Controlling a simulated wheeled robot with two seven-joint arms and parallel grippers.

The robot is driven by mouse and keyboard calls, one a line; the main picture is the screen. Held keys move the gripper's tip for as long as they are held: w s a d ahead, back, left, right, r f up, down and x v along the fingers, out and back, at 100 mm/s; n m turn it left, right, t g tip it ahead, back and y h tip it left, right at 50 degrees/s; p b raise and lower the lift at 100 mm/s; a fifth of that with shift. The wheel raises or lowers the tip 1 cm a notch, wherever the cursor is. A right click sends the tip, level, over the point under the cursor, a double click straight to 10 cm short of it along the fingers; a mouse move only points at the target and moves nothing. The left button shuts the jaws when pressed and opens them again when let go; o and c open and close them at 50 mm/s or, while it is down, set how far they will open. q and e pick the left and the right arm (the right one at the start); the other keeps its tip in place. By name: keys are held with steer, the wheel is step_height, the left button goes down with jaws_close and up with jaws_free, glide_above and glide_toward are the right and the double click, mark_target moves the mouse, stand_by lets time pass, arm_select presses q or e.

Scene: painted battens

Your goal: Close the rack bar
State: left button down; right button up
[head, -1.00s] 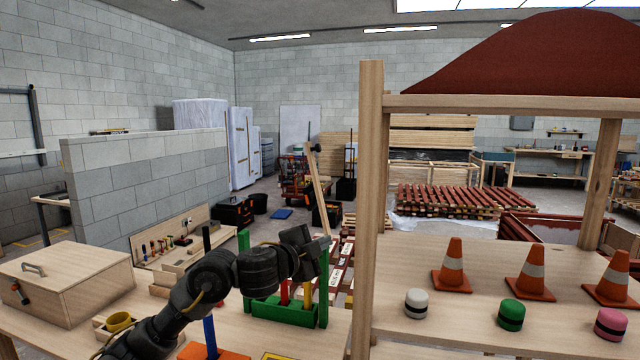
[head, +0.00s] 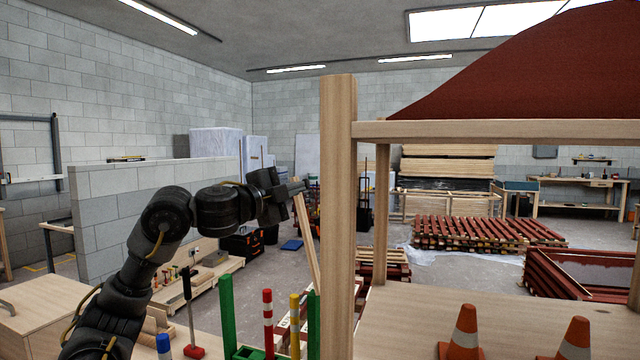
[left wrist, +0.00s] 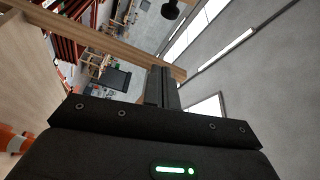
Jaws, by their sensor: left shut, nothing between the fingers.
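The wooden rack bar (head: 306,238) stands raised and leans left from the top of the right green post (head: 313,325) of the green rack, whose left green post (head: 228,315) also shows. Red (head: 267,322) and yellow (head: 294,325) sticks stand between the posts. My left gripper (head: 296,188) is shut and empty at the upper end of the bar, hiding its tip. I cannot tell whether they touch. In the left wrist view my closed fingers (left wrist: 161,88) point up past a wooden beam. My right gripper is not in view.
A thick wooden post (head: 338,220) of the shelf frame stands close right of the bar. Orange cones (head: 465,335) stand on the shelf. A red-based tool (head: 190,320) and a blue stick (head: 163,345) are at the left. The air left of the bar is mostly clear.

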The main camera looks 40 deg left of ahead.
mark_target(307, 183)
arm_select(q)
steer(key=w+a+p, duration=0.1)
steer(key=w, duration=0.1)
steer(key=w+a+p, duration=0.1)
steer(key=w+p, duration=0.1)
steer(key=w, duration=0.1)
steer(key=w+a+p, duration=0.1)
steer(key=w, duration=0.2)
steer(key=shift+w+a+r+p, duration=0.15)
steer(key=shift+w+a+p, duration=0.05)
steer(key=shift+a+p, duration=0.1)
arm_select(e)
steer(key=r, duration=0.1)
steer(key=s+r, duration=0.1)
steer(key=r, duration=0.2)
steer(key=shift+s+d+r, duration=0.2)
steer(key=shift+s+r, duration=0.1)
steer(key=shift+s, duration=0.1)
